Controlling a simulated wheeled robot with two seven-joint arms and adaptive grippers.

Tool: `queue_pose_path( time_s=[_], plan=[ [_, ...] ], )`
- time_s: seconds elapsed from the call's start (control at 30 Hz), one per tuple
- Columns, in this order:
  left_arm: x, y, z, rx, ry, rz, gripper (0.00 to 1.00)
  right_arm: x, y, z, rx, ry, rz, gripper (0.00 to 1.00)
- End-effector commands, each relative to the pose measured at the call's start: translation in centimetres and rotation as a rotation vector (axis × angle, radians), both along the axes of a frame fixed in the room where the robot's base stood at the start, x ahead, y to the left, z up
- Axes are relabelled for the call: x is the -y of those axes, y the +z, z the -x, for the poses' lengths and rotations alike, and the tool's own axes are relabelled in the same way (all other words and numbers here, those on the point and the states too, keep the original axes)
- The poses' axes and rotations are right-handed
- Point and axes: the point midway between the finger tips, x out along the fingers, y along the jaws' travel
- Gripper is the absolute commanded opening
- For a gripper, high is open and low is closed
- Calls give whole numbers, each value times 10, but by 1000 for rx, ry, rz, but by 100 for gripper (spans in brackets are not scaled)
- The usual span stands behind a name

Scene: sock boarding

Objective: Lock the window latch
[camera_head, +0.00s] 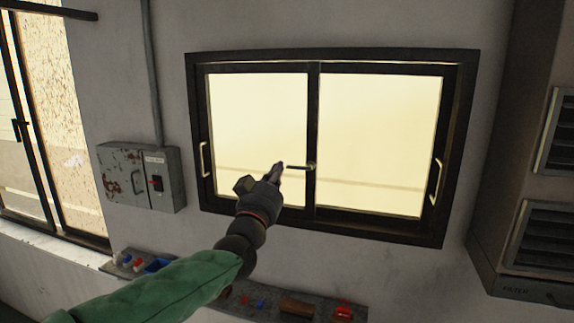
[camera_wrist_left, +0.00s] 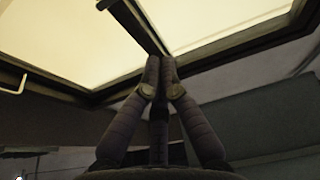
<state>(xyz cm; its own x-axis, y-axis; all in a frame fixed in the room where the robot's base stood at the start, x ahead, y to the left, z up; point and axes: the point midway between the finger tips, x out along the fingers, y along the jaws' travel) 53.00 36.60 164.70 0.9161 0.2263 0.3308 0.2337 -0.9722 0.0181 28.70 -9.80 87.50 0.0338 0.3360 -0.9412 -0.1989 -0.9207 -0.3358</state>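The window latch (camera_head: 300,166) is a small lever on the dark middle post of the sliding window (camera_head: 313,120). Its lever lies about level and points left from a pale pivot. My left gripper (camera_head: 277,172) is just left of the lever's free end in the head view; I cannot tell whether they touch. In the left wrist view the gripper's fingertips (camera_wrist_left: 160,68) are together with nothing seen between them. My right gripper is not in view.
Pale pull handles stand on the window's left (camera_head: 205,160) and right (camera_head: 437,182) sides. A grey electrical box (camera_head: 125,178) is on the wall at left. A shelf with small coloured items (camera_head: 340,312) is below. A louvred cabinet (camera_head: 510,160) stands at right.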

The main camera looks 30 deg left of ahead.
Motion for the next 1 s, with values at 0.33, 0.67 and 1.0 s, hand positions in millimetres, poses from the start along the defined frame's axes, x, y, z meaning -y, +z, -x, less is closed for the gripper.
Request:
queue_pose_path(
  time_s=[0.33,0.67,1.0],
  plan=[
    [-9,14,-38,-3,0,0,0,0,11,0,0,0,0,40],
    [-21,32,-85,-1,0,-1,0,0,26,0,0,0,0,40],
    [-22,-2,-91,-2,0,0,0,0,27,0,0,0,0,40]
  ],
)
